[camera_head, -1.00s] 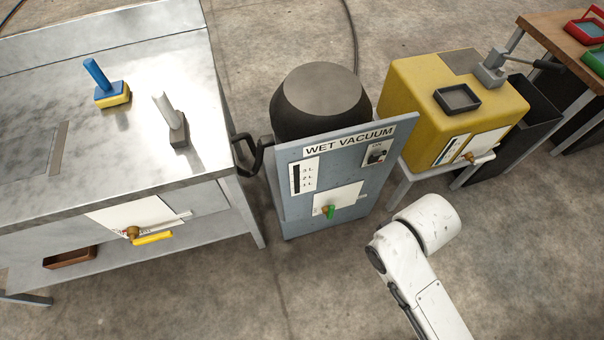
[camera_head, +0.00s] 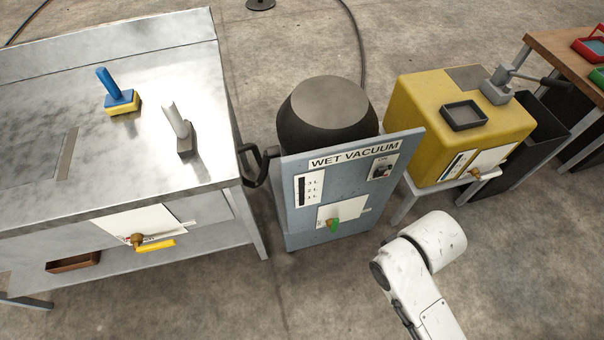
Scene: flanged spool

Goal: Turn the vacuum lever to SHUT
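The wet vacuum (camera_head: 300,205) stands in the middle, a grey-blue panel labelled WET VACUUM in front of a dark round drum (camera_head: 327,115). Low on the panel is a white plate (camera_head: 342,208) with a small green lever (camera_head: 335,225) on a brass-coloured pivot. The lever points down and slightly right; any SHUT wording on the plate is too small to read. A small black knob switch (camera_head: 381,169) marked ON sits at the panel's upper right. My white arm shows at the lower right, apart from the panel; my gripper is out of view.
A metal bench (camera_head: 215,170) at left holds a blue-and-yellow sponge tool (camera_head: 121,101) and a grey-handled tool (camera_head: 178,125). A yellow tank (camera_head: 420,100) with a dark tray (camera_head: 465,115) stands at right. The floor (camera_head: 200,305) before the vacuum is clear.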

